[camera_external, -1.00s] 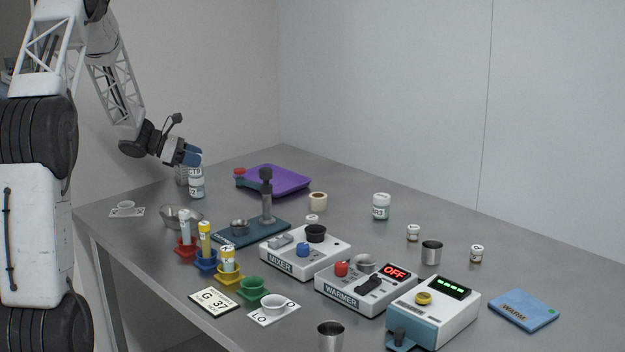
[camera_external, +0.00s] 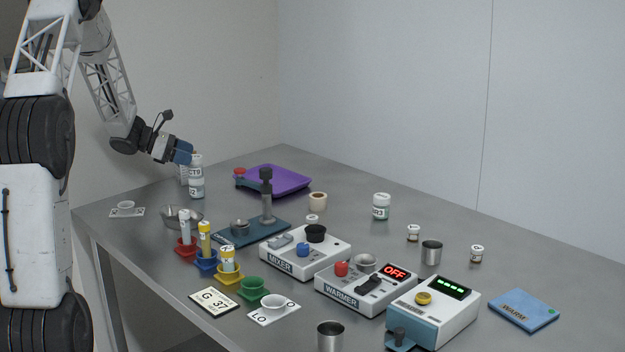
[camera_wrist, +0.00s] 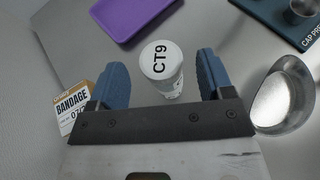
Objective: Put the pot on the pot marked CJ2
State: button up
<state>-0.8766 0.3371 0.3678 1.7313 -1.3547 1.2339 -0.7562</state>
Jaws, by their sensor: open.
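Two white-lidded pots stand stacked at the table's far left in the external view. The upper pot (camera_external: 196,164) sits upright on the lower pot (camera_external: 197,188), whose small label seems to end in 2. In the wrist view the upper pot's lid (camera_wrist: 160,60) reads CT9, and it hides most of the lower pot. My gripper (camera_external: 185,152) is open and empty, just left of the stack's top. In the wrist view its blue fingers (camera_wrist: 162,78) are spread wide on either side of the pot, with gaps showing.
A bandage box (camera_wrist: 74,108) stands close to the left finger. A metal bowl (camera_wrist: 284,98) is to the right, and a purple tray (camera_wrist: 135,15) lies beyond. The cap press (camera_external: 250,233), mixer (camera_external: 305,252) and warmer (camera_external: 365,288) stand farther right.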

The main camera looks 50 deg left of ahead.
jog(key=v, duration=0.9)
jog(key=shift+s+a, duration=0.1)
dwell(0.7)
jog(key=s+d+r+m+g, duration=0.1)
jog(key=d+r+m+g, duration=0.25)
jog(key=d, duration=0.85)
jog(key=s+d+r+m+g+y, duration=0.15)
jog(key=d+r+m, duration=0.35)
jog(key=d, duration=0.8)
jog(key=s+d+r+m+g+h, duration=0.1)
jog(key=d+r+m+g, duration=0.3)
jog(key=d, duration=0.8)
jog(key=s+d+r+m+y, duration=0.2)
jog(key=s+d+m+y, duration=0.5)
jog(key=s+d+m, duration=0.9)
jog(key=s+d, duration=0.5)
jog(key=s, duration=0.4)
jog(key=shift+t, duration=0.4)
